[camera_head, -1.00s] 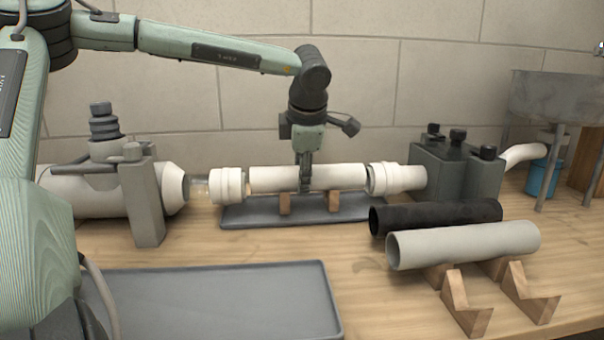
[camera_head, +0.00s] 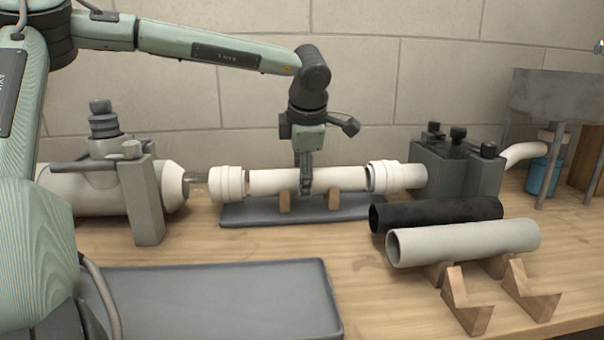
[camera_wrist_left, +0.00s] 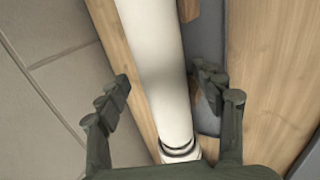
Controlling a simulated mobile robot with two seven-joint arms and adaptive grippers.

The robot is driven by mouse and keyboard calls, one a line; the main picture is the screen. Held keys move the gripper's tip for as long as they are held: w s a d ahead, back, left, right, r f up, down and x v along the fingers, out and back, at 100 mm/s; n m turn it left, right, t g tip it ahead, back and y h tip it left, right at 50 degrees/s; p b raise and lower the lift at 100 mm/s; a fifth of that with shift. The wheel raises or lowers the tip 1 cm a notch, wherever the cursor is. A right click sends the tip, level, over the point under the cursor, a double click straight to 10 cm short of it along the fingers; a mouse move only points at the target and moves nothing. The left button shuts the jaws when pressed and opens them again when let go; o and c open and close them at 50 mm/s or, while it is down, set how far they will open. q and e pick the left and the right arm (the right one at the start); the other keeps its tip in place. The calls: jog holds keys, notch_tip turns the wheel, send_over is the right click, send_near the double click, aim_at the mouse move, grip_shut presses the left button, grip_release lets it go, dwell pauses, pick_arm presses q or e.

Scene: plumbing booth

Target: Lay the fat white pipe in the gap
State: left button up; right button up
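The fat white pipe (camera_head: 270,181) lies level in the gap between the left white collar (camera_head: 226,184) and the right white collar (camera_head: 386,176). Two small wooden blocks (camera_head: 285,201) stand under it. My left gripper (camera_head: 306,186) is over the pipe, right of its middle, pointing down. In the left wrist view my left gripper (camera_wrist_left: 162,78) is open, with one finger on each side of the white pipe (camera_wrist_left: 158,50) and clear space beside both. My right gripper is in no view.
A narrow grey tray (camera_head: 240,216) lies below the pipe. A black pipe (camera_head: 440,214) and a light grey pipe (camera_head: 465,243) lie at the right, with wooden cradles (camera_head: 468,303). A large grey tray (camera_head: 220,300) is in front. A dark clamp block (camera_head: 455,170) stands right.

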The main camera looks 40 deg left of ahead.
pick_arm(q)
jog(key=v, duration=1.2)
jog(key=shift+d+f, duration=0.1)
dwell(0.6)
